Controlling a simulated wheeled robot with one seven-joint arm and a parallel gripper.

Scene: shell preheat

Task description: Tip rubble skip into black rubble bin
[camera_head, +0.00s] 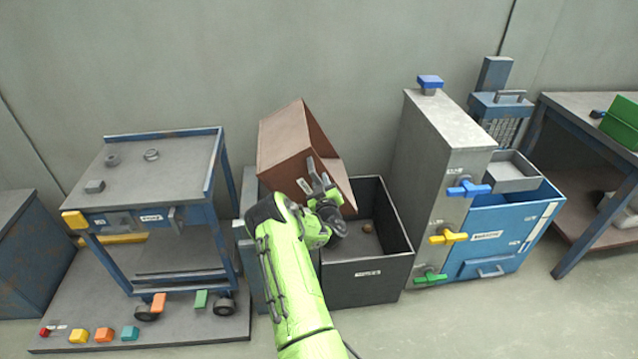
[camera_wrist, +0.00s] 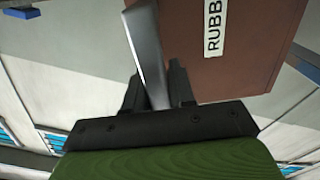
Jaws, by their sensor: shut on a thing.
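The rubble skip (camera_head: 286,140) is a brown box, tilted steeply over the left part of the black rubble bin, its open side facing down and right. The black rubble bin (camera_head: 368,285) is an open dark box on the floor. A small brown lump (camera_head: 367,228) lies inside it. My gripper (camera_head: 320,188) is at the skip's near side, shut on its grey handle. In the wrist view, my gripper (camera_wrist: 158,92) holds the grey handle bar, beside the skip's brown wall (camera_wrist: 245,60) with a label starting "RUBB". The skip's inside is mostly hidden.
A blue trolley (camera_head: 150,185) with small items on top stands left on a grey platform with coloured blocks. A tall grey cabinet (camera_head: 440,150) with blue, yellow and green handles stands close right of the bin. A blue bin (camera_head: 505,235) stands beyond it.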

